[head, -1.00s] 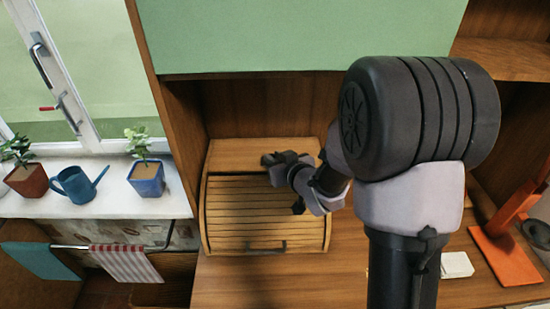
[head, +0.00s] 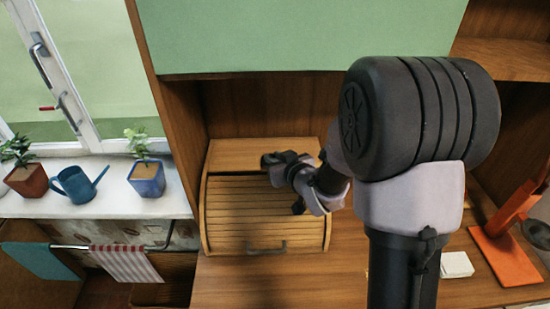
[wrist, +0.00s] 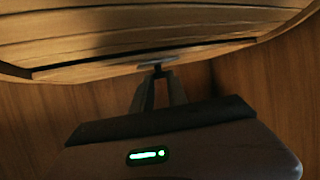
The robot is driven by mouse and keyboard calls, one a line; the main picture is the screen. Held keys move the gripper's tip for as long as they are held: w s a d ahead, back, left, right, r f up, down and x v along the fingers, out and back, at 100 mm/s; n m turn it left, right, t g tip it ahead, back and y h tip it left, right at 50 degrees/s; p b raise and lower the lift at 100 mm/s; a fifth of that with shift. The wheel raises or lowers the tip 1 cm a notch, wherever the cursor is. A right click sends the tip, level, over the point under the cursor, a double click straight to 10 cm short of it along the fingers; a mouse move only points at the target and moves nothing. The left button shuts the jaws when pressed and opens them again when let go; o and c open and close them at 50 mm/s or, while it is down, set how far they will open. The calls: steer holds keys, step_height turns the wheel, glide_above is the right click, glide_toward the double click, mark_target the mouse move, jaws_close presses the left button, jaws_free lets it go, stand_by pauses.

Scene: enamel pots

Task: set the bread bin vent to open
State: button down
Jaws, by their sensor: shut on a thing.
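The wooden bread bin (head: 265,222) with a slatted roll front stands on the counter, its handle (head: 266,247) low at the front. My gripper (wrist: 158,72) is shut on this tab from below. In the head view my gripper (head: 268,161) is at the bin's top; the tab is hidden there. I cannot tell the vent's setting.
A shelf wall (head: 185,140) stands close left of the bin. A potted plant (head: 147,178) and a blue watering can (head: 78,184) stand on the sill. A white block (head: 456,265) and an orange stand (head: 500,255) are at the right. The counter front is clear.

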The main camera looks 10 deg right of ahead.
mark_target(261, 168)
steer(key=a, duration=0.1)
steer(key=a+b, duration=0.2)
steer(key=shift+w+a+f, duration=0.1)
steer(key=shift+w+f, duration=0.05)
steer(key=shift+w, duration=0.15)
steer(key=shift+w+a, duration=0.1)
steer(key=shift+a, duration=0.4)
steer(key=shift+d, duration=0.1)
steer(key=c, duration=1.3)
jaws_free()
steer(key=shift+c, duration=0.2)
